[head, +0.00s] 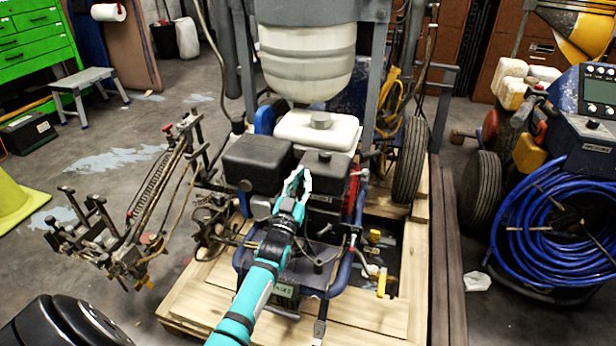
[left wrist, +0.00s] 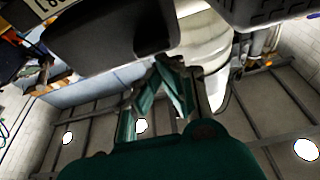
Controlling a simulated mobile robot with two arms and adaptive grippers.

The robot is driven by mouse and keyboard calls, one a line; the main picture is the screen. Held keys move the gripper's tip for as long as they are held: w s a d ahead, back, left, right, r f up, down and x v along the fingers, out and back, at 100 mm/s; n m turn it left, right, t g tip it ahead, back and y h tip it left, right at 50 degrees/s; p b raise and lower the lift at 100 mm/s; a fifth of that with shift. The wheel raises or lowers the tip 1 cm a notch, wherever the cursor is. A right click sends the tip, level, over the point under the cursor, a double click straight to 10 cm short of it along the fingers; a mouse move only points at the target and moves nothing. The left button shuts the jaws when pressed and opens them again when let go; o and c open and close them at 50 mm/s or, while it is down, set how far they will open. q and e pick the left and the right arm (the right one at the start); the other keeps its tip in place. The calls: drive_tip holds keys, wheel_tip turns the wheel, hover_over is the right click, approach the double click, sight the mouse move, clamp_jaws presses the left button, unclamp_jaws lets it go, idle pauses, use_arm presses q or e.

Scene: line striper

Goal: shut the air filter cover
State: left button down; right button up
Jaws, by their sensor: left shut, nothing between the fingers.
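The line striper's engine stands in the middle of the head view. It has two black box-shaped housings, a left one (head: 257,158) and a right one with a knob on top (head: 328,168). I cannot tell for sure which carries the air filter cover, nor whether the cover is ajar. My left gripper (head: 300,174) is shut and empty, in front of the gap between the housings. In the left wrist view the fingertips (left wrist: 172,62) point up beside a dark housing (left wrist: 110,35); contact is unclear. A second dark housing (left wrist: 265,10) is at the upper right. My right gripper is not in view.
A white fuel tank (head: 318,130) sits behind the housings, under a large white hopper (head: 307,65). The striper stands on a wooden pallet (head: 370,315). A blue hose machine (head: 560,215) is at right, a spring-loaded arm assembly (head: 150,200) at left.

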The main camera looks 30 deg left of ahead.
use_arm(q)
drive_tip(key=shift+a+f+n+y, duration=0.25)
drive_tip(key=shift+f+n+y, duration=0.15)
drive_tip(key=shift+n, duration=0.2)
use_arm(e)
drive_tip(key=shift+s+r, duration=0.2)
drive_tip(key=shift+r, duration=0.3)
